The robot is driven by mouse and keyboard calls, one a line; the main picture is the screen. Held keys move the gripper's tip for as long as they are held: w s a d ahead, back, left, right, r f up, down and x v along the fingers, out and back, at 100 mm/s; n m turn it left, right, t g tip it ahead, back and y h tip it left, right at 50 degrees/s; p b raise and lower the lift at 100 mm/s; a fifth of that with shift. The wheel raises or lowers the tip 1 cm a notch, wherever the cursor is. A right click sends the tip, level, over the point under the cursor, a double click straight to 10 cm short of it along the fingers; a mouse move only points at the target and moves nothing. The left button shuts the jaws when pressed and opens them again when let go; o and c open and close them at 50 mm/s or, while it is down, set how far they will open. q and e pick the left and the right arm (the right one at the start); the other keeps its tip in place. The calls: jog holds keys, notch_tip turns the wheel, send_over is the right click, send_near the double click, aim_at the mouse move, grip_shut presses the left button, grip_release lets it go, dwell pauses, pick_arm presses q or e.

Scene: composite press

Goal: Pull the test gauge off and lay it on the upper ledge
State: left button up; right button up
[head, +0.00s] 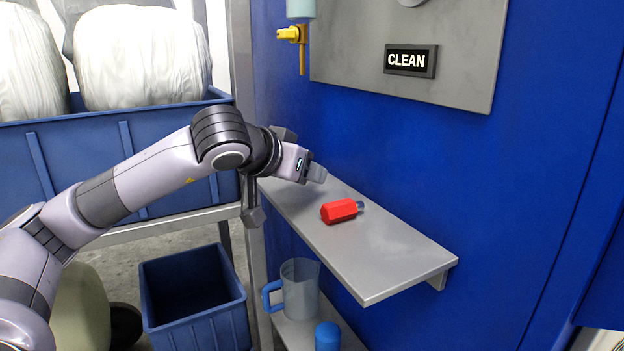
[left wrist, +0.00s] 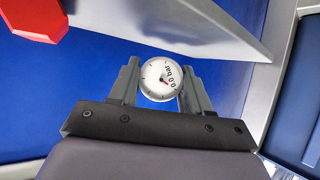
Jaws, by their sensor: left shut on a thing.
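The test gauge (left wrist: 160,78) has a round white dial reading 0.0 bar. In the left wrist view it sits between the two fingers of my left gripper (left wrist: 158,88), which is shut on it. In the head view my left gripper (head: 318,173) is at the far left end of the upper ledge (head: 385,262), close to the blue wall, and I cannot make out the gauge there. The ledge is a flat grey shelf, which also shows in the left wrist view (left wrist: 205,25). My right gripper is not in view.
A red six-sided piece (head: 338,211) with a grey-blue end lies mid-ledge; the ledge's near end is bare. Below, a clear jug (head: 300,290) and a blue-capped item (head: 327,336) stand on a lower shelf. A yellow valve (head: 291,34) and CLEAN sign (head: 409,61) are above.

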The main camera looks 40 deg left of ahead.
pick_arm(q)
jog(key=shift+f, duration=0.2)
jog(key=shift+f+b, duration=0.9)
jog(key=o, duration=1.2)
jog(key=shift+o, duration=0.2)
